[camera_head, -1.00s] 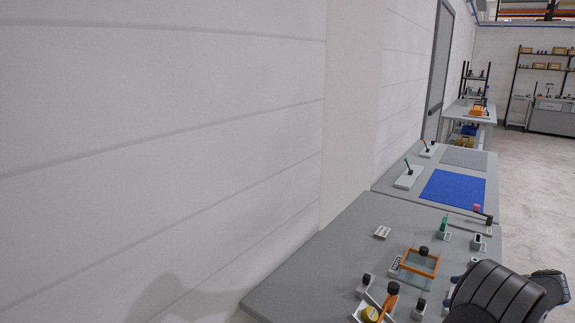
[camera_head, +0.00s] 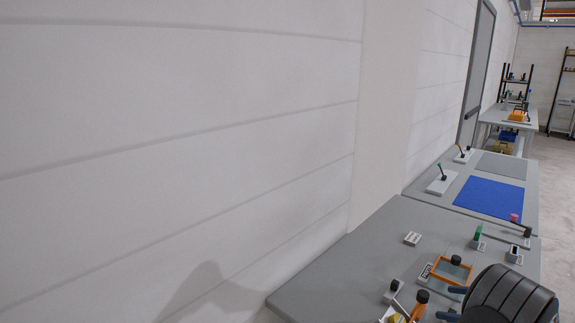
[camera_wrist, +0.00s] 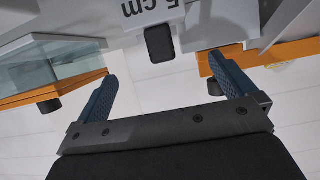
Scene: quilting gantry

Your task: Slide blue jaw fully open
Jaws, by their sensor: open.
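I cannot pick out a blue jaw in either view. In the wrist view, my gripper (camera_wrist: 163,72) has two blue ridged fingers spread apart with nothing held between them. A black knob (camera_wrist: 158,43) on a pale block (camera_wrist: 135,18) marked "5 cm" shows beyond the gap between the fingertips. In the head view, my gripper (camera_head: 450,303) is at the lower right over the near table, partly hidden by my dark wrist.
An orange-framed clear panel (camera_wrist: 70,82) is left of the fingers; an orange piece (camera_wrist: 285,52) is right. The near grey table (camera_head: 350,262) holds small fixtures and an orange lever (camera_head: 418,305). A blue mat (camera_head: 490,197) lies farther back. A white wall (camera_head: 180,130) bounds the left.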

